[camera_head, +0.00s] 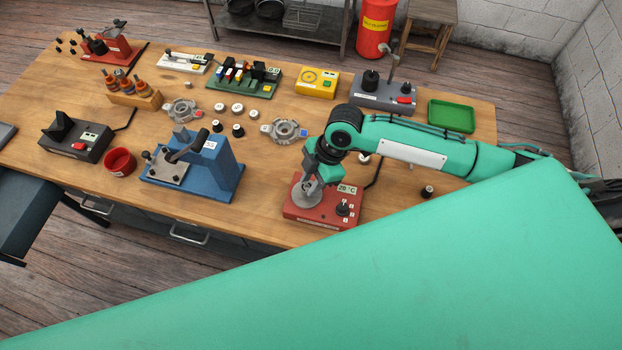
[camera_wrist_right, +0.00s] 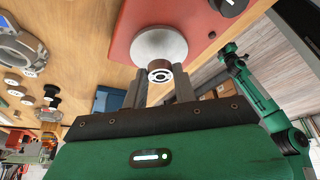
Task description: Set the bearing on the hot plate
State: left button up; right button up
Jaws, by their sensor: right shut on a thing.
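The hot plate (camera_head: 322,217) is a red box at the front edge of the bench, with a round grey heating disc, a knob and a display reading 20 °C. In the right wrist view the red box (camera_wrist_right: 196,24) and its pale disc (camera_wrist_right: 158,44) lie just beyond my fingers. In the head view the bearing is hidden. My left gripper is not seen.
A blue press (camera_head: 215,175) stands left of the hot plate. Alternator housings (camera_head: 285,130) and several small round parts (camera_head: 237,108) lie behind it. A grey tester (camera_head: 382,92) and a green tray (camera_head: 452,116) are at back right. A large part of my body covers the lower right.

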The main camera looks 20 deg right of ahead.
jog(key=shift+r, duration=0.1)
jog(key=shift+p, duration=0.35)
jog(key=shift+f, duration=0.25)
dwell(0.3)
jog(key=shift+f+b, duration=0.4)
jog(key=shift+f, duration=0.2)
jog(key=shift+f, duration=0.2)
dwell(0.5)
jog(key=shift+f+p, duration=0.1)
jog(key=shift+p, duration=0.25)
dwell(0.4)
jog(key=o, duration=1)
jog(key=shift+o, duration=0.2)
